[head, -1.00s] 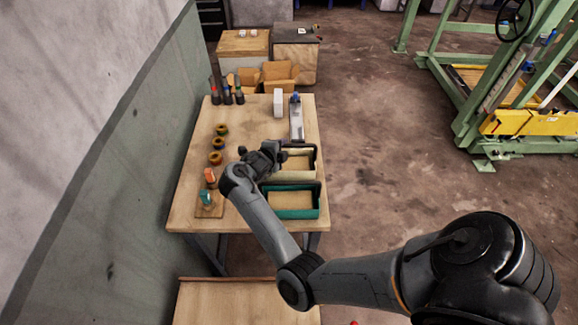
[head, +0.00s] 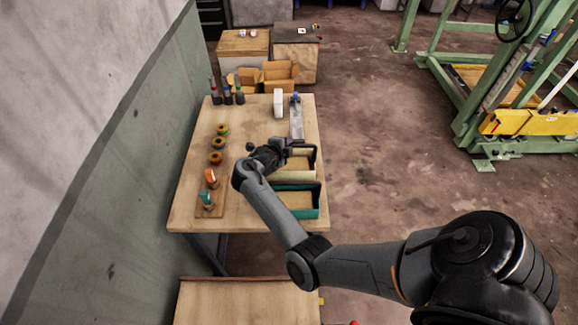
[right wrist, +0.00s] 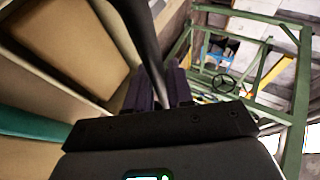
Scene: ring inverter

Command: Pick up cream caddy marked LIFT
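The cream caddy (head: 297,176), an open box with a tan floor, stands on the right side of the table. Its label cannot be read. My right gripper (head: 284,147) is over the caddy's far left part and hides some of it. In the right wrist view the caddy's cream wall (right wrist: 28,78) fills the left side. A dark bar, seemingly a handle (right wrist: 145,40), runs between the two purple fingers (right wrist: 158,88). Whether the fingers press on it cannot be told. My left gripper is not in view.
A teal caddy (head: 293,215) stands close in front of the cream one. Behind are a white box (head: 278,103) and a grey metal piece (head: 297,118). Several rings (head: 217,157), bottles (head: 227,97) and a small board (head: 210,208) with pegs line the left side. The table's middle is clear.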

